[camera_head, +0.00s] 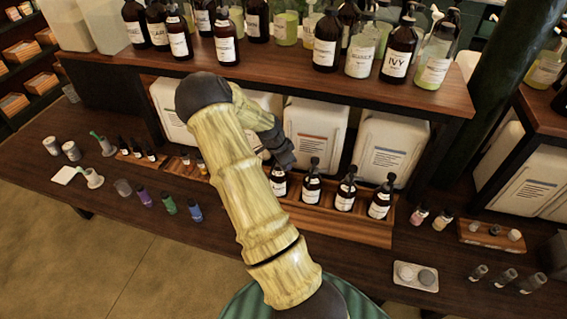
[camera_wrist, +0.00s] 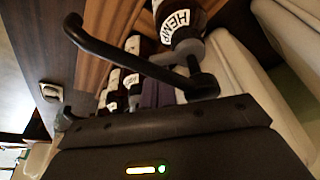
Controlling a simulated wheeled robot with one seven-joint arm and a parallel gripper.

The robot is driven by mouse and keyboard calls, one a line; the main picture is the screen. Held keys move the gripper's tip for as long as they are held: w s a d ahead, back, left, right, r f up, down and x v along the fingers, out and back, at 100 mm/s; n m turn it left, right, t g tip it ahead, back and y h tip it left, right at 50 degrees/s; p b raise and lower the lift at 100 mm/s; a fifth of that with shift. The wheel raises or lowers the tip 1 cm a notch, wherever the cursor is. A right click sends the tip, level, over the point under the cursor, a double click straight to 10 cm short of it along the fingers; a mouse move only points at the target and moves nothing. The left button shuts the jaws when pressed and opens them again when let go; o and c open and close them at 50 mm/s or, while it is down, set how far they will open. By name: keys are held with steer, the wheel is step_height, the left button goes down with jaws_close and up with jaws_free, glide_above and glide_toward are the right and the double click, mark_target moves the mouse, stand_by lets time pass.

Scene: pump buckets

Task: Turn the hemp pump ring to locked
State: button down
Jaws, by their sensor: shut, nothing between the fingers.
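The hemp bottle (camera_wrist: 180,22) is dark brown with a white HEMP label and shows at the top of the wrist view, appearing upside down there. A grey ring (camera_wrist: 187,52) sits at its neck. A dark pump head with what looks like a long spout lies just below the ring, close to the camera. My gripper (camera_head: 285,158) is dark and shut, holding nothing. In the head view it is just above the leftmost bottle (camera_head: 279,186) of the shelf row and hides that pump top. Whether it touches the pump or ring cannot be told.
More brown pump bottles (camera_head: 346,194) stand to the right in the wooden tray (camera_head: 345,229). White jugs (camera_head: 388,146) stand close behind. An upper shelf (camera_head: 310,79) full of bottles overhangs the row. Small bottles and a white dish (camera_head: 415,276) lie on the counter.

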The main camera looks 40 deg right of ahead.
steer(key=shift+w, duration=0.1)
steer(key=shift+w+d, duration=0.3)
steer(key=shift+w, duration=0.35)
steer(key=shift+d, duration=0.5)
step_height(320, 180, up, 9)
steer(key=b, duration=0.2)
steer(key=shift+r, duration=0.2)
steer(key=shift+a, duration=0.1)
